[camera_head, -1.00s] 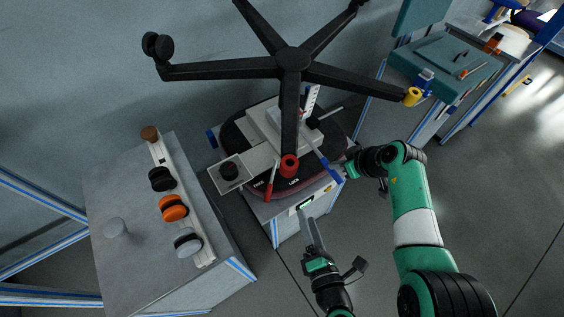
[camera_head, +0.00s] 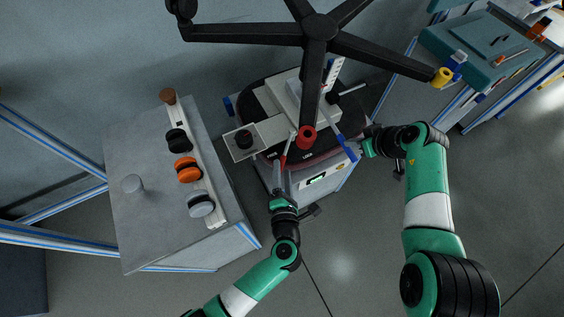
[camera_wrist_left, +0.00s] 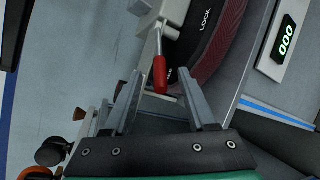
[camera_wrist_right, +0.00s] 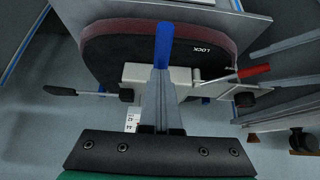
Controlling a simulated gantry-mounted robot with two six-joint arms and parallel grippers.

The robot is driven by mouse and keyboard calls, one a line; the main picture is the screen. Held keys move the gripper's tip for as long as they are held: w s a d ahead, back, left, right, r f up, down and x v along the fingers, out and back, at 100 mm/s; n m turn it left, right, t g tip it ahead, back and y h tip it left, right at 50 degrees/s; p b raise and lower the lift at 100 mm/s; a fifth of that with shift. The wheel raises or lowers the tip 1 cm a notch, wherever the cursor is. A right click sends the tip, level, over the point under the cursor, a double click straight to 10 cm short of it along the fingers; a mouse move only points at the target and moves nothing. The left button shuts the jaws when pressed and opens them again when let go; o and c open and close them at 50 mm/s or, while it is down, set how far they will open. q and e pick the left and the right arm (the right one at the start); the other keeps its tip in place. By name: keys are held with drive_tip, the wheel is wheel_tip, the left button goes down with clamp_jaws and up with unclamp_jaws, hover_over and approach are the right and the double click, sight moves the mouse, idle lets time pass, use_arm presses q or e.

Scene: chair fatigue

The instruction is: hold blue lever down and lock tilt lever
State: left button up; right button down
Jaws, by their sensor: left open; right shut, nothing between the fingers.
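The blue lever (camera_head: 350,153) sticks out at the right front of the chair mechanism. My right gripper (camera_head: 367,148) is at its tip, shut with nothing between the fingers. In the right wrist view the blue handle (camera_wrist_right: 164,45) lies just past the closed fingertips (camera_wrist_right: 160,75); contact is unclear. The red-handled tilt lever (camera_head: 284,161) is at the left front, by the label left of LOCK. My left gripper (camera_head: 277,172) is open just in front of it. In the left wrist view the red handle (camera_wrist_left: 160,74) shows between the two spread fingers (camera_wrist_left: 160,88), apart from both.
The black chair base (camera_head: 318,35) spreads above the mechanism, one leg with a red end (camera_head: 306,137) close to both levers. A grey table (camera_head: 130,215) with several knobs stands left. A small display (camera_wrist_left: 285,40) is on the stand's front. Open floor lies in front.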

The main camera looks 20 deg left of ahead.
sight(285, 152)
use_arm(q)
drive_tip(key=shift+x, duration=1.8)
clamp_jaws()
